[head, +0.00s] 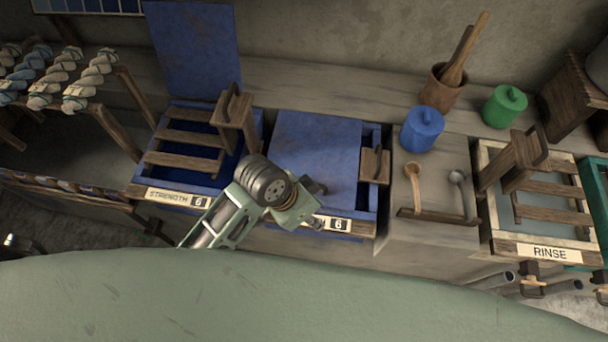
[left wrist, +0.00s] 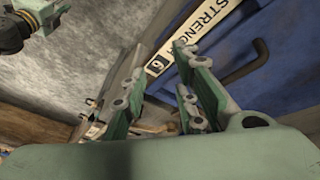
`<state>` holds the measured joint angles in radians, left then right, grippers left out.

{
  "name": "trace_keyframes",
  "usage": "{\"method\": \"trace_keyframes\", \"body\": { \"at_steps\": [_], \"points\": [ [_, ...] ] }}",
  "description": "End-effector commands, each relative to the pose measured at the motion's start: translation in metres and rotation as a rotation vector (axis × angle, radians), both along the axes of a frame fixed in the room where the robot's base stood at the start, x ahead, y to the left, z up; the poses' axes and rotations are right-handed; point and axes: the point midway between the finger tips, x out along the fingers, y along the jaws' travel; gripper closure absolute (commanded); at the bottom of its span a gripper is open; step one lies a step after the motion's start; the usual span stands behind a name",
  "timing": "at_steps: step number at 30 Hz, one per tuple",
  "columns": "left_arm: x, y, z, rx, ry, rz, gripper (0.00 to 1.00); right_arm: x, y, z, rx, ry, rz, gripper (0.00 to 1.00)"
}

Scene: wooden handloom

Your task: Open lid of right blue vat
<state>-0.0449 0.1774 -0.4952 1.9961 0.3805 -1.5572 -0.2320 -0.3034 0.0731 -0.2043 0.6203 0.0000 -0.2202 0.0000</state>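The right blue vat (head: 372,215) has its flat blue lid (head: 318,145) down over the opening. Its front label is partly covered by my left gripper (head: 312,200), which is over the vat's front edge. In the left wrist view the left gripper's fingers (left wrist: 160,95) are apart with nothing between them. A blue vat face (left wrist: 285,60) with a STRENGTH 6 label (left wrist: 205,30) and a dark bent handle (left wrist: 248,65) lie beyond the fingers. I cannot tell whether the fingers touch the handle.
The left blue vat (head: 140,190) has its lid (head: 195,50) standing upright, with a wooden rack in it. Right of the right vat are a blue jar (head: 422,128), a green jar (head: 504,106), ladles (head: 413,185) and the RINSE vat (head: 490,215). Yarn skeins (head: 90,80) hang at left.

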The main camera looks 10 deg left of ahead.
Motion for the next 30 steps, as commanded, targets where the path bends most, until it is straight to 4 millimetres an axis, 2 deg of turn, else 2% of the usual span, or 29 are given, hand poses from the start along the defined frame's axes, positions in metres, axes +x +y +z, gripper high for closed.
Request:
{"method": "trace_keyframes", "body": {
  "at_steps": [4, 8, 11, 15, 21, 26, 30],
  "points": [
    [0.020, -0.028, 0.004, 0.018, 0.004, -0.218, 0.73, 0.001, -0.007, 0.001, -0.009, -0.002, -0.002, 0.60],
    [0.039, -0.038, 0.005, 0.074, 0.029, -0.437, 0.73, 0.002, -0.010, 0.003, -0.011, -0.003, -0.003, 0.60],
    [0.058, -0.031, 0.009, 0.137, 0.058, -0.576, 0.73, 0.002, -0.010, 0.004, -0.011, -0.003, -0.003, 0.60],
    [0.088, -0.005, 0.019, 0.228, 0.108, -0.702, 0.73, 0.003, -0.010, 0.005, -0.011, -0.004, -0.003, 0.60],
    [0.120, 0.028, 0.037, 0.309, 0.160, -0.770, 0.73, 0.004, -0.010, 0.005, -0.011, -0.005, -0.003, 0.60],
    [0.128, 0.038, 0.039, 0.327, 0.177, -0.781, 0.73, 0.004, -0.009, 0.007, -0.010, -0.004, -0.003, 0.60],
    [0.124, 0.038, 0.023, 0.326, 0.180, -0.782, 0.73, 0.004, -0.008, 0.012, -0.009, -0.004, -0.002, 0.60]
  ]
}}
